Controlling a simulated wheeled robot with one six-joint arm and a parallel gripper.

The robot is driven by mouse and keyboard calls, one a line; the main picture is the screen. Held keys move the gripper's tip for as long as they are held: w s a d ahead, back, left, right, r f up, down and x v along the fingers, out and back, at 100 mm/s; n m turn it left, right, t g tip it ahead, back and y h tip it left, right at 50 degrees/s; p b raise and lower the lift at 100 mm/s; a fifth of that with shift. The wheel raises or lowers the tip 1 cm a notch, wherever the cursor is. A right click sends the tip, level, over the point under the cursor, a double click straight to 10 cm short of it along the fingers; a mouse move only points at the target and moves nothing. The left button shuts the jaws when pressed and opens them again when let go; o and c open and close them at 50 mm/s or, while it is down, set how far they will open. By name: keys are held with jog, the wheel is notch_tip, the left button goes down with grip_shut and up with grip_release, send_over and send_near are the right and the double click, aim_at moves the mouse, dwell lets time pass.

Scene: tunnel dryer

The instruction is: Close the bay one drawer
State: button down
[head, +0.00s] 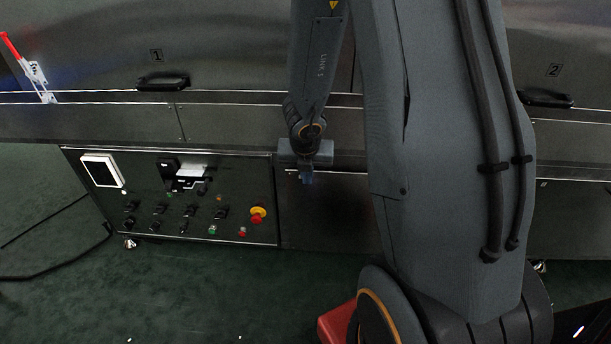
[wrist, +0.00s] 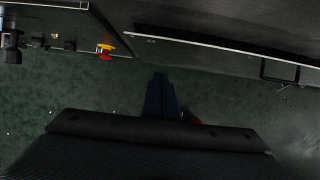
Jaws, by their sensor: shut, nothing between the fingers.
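A dark panel with a bright top edge, which looks like the bay one drawer front (head: 328,215), is right of the control panel under the label 1 side. In the wrist view its bright edge (wrist: 225,50) runs across the top, with a dark bar handle (wrist: 282,72) at the right. I cannot tell how far out it stands; my arm hides its right part in the head view. My gripper (head: 307,179) is shut and empty, pointing down in front of this panel's upper left. In the wrist view my gripper (wrist: 160,78) appears below the bright edge, seemingly apart from it.
The control panel (head: 150,215) with switches and a red-yellow emergency stop (head: 258,215) is just left of my gripper. Above are black door handles (head: 162,81) and (head: 547,97), and a red-handled clamp (head: 35,75). Green floor (head: 200,285) is open in front; a cable lies at left.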

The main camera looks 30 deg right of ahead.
jog(key=w+d+f, duration=0.3)
jog(key=w+f, duration=0.1)
jog(key=w, duration=0.1)
jog(key=shift+f, duration=0.15)
dwell(0.3)
